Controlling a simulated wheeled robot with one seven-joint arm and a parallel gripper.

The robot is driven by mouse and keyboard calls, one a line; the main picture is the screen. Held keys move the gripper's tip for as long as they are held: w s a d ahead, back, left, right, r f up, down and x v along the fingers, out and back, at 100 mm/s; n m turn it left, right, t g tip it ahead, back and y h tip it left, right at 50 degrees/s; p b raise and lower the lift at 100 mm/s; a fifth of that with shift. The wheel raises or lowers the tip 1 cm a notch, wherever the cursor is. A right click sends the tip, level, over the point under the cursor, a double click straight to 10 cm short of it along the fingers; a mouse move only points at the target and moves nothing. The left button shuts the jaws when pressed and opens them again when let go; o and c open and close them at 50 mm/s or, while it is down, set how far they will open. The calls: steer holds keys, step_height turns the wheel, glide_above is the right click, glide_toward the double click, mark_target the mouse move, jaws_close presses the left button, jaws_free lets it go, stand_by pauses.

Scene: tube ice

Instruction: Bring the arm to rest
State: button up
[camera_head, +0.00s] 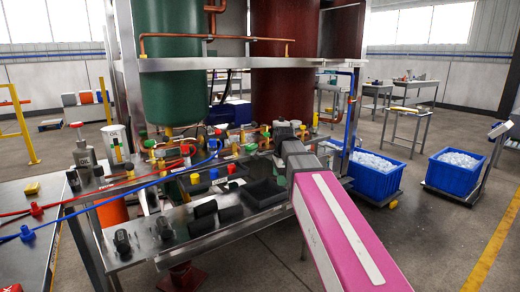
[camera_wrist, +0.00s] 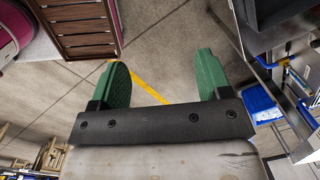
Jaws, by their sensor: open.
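My gripper (camera_wrist: 163,85) shows in the wrist view with its two green fingers spread wide apart and nothing between them. Beyond the fingers there is bare grey floor with a yellow line. In the head view my pink arm reaches up from the lower right toward the metal workbench (camera_head: 215,225). The arm's far end is near the bench's right side, by the black trays (camera_head: 262,190). The gripper's fingers cannot be made out in the head view.
Green (camera_head: 171,70) and dark red (camera_head: 290,90) tanks stand over the bench. Blue crates of ice (camera_head: 380,182) and (camera_head: 450,178) are at the right. Red and blue hoses cross the left table (camera_head: 30,195). A slatted wooden thing (camera_wrist: 82,28) shows in the wrist view. Floor at the lower right is clear.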

steer(key=s+d+f+n, duration=0.3)
steer(key=s+f+n, duration=0.2)
steer(key=f, duration=0.4)
steer(key=s+d+f+n, duration=0.4)
steer(key=s+f+n, duration=0.1)
steer(key=f, duration=0.4)
steer(key=s+d+f+n, duration=0.3)
steer(key=s+f+n, duration=0.2)
steer(key=f, duration=0.4)
steer(key=shift+s+d+n+g+h, duration=0.3)
steer(key=shift+s+d+h, duration=0.05)
steer(key=shift+d+h, duration=0.05)
